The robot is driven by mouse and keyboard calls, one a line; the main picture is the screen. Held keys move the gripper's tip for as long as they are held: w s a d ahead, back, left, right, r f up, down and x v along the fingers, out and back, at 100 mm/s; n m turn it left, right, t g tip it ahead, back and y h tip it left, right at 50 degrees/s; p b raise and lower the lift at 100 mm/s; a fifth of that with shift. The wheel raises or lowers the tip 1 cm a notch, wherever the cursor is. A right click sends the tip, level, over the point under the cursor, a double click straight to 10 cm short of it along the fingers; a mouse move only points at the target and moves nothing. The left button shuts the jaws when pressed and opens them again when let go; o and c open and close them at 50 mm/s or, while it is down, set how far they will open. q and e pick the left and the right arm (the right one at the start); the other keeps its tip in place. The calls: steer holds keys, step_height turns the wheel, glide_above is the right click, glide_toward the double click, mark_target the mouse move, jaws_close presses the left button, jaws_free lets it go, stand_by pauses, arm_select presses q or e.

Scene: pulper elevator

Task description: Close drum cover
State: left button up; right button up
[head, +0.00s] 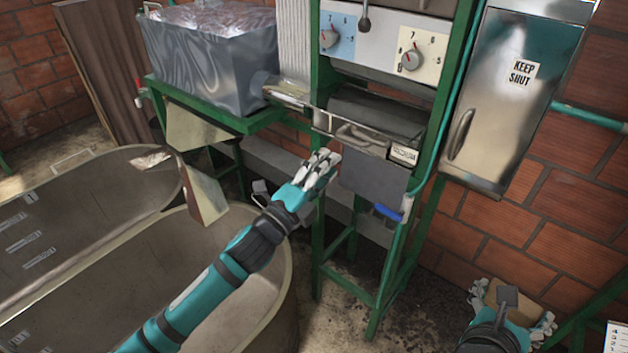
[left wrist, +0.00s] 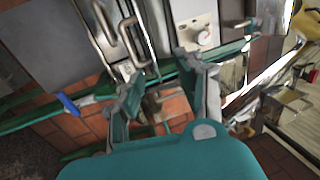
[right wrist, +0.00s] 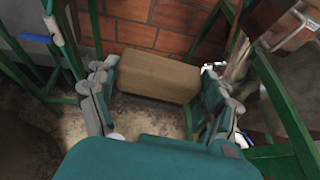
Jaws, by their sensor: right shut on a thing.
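The dark drum (head: 378,112) sits in the green-framed machine, its dark upper surface exposed. A shiny metal edge with a handle (head: 362,138) runs along its front; I cannot tell whether this belongs to the drum cover. My left gripper (head: 326,168) is just below and left of that handle. In the left wrist view its fingers (left wrist: 165,90) stand apart with nothing gripped, and metal handles (left wrist: 132,35) show beyond them. My right gripper (head: 512,312) is low at the right, shut on a tan block (right wrist: 160,76), whose ends lie between its fingers.
A metal cabinet marked KEEP SHUT (head: 520,90) hangs at the right on the brick wall. A large tub (head: 278,290) stands under my left arm. A wrapped metallic box (head: 210,50) is on a green stand. Dials (head: 412,58) are above the drum. Green frame legs (head: 385,285) stand below.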

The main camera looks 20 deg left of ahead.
arm_select(q)
steer(key=shift+v, duration=2.35)
